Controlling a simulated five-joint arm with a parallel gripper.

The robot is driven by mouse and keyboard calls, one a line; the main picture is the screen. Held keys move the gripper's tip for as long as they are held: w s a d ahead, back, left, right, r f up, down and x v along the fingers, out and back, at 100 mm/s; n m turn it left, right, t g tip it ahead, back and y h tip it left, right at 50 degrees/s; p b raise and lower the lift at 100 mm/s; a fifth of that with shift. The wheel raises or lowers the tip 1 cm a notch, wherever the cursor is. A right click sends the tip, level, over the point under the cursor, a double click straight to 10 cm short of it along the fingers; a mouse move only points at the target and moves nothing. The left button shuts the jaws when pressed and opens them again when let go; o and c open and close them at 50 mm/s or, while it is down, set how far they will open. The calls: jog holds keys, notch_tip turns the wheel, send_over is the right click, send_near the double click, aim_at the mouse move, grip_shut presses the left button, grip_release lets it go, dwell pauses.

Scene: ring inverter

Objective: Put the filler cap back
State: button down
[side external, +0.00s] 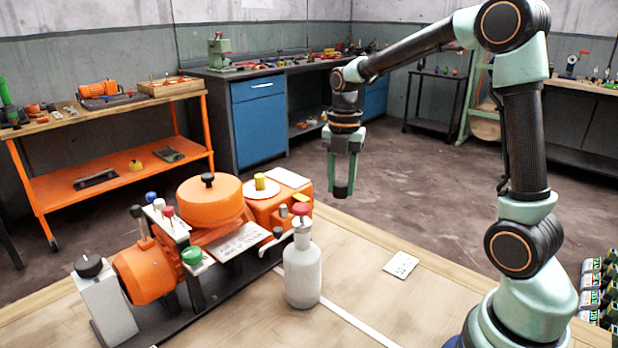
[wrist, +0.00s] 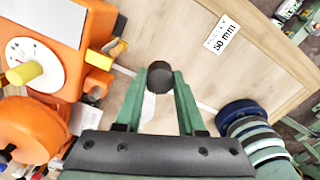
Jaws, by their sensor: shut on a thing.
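My gripper (side external: 342,182) is shut on a short dark round cap (side external: 341,190), held in the air to the right of the orange machine (side external: 217,213) and above the bench. In the wrist view the cap (wrist: 160,78) sits between the fingertips of my gripper (wrist: 160,84). The machine shows at the left of the wrist view (wrist: 70,25), apart from the cap. It carries a round orange drum (side external: 212,203) with a black knob and a white disc (side external: 259,190) with a yellow knob. I cannot tell where the filler opening is.
A pale bottle (side external: 303,272) with a red top stands in front of the machine. A white card (side external: 401,265) lies on the wooden bench (side external: 365,295), which is mostly clear at right. Several coloured knobs and a black lever (side external: 138,214) stick up at the machine's left.

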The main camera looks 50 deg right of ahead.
jog(key=shift+r, duration=0.5)
jog(key=w+a+r, duration=0.4)
jog(key=w+r, duration=0.2)
jog(key=r, duration=0.3)
notch_tip(320, 180, up, 9)
send_over(283, 206)
notch_tip(283, 206, down, 20)
jog(key=shift+f, duration=0.35)
jog(key=shift+f, duration=0.25)
jog(key=c, duration=0.5)
grip_release()
